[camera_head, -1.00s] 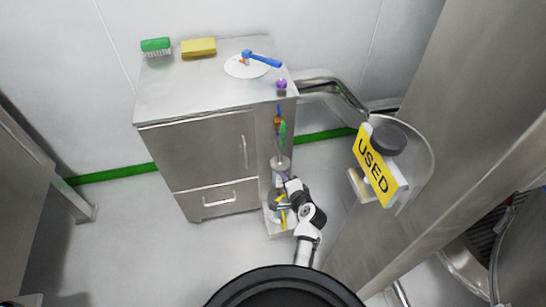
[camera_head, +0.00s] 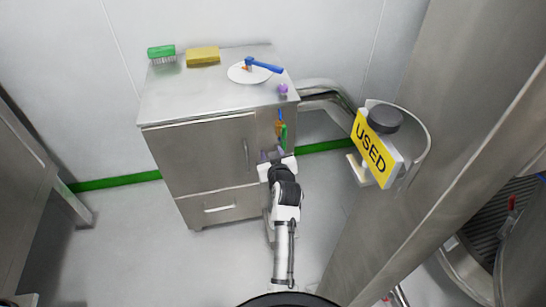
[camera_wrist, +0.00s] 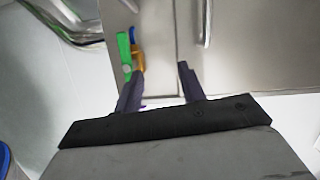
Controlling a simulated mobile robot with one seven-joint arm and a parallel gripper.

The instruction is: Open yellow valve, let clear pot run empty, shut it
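My gripper (camera_head: 272,154) is at the right end of the cabinet front, below a blue, an orange and a green piece (camera_head: 283,134). In the wrist view its two dark fingers (camera_wrist: 160,72) stand apart, with only bare cabinet panel seen between them. The green piece (camera_wrist: 125,52) and orange piece (camera_wrist: 138,60) lie just beyond the left fingertip; I cannot tell if they touch. The yellow valve and the clear pot do not show now. My arm covers the place below the colored pieces.
The steel cabinet (camera_head: 205,155) has a door and a drawer. On its top are a green brush (camera_head: 161,51), a yellow sponge (camera_head: 203,56), a white plate (camera_head: 240,75) with a blue-handled tool, and a purple knob (camera_head: 283,89). A yellow USED sign (camera_head: 371,153) stands at right.

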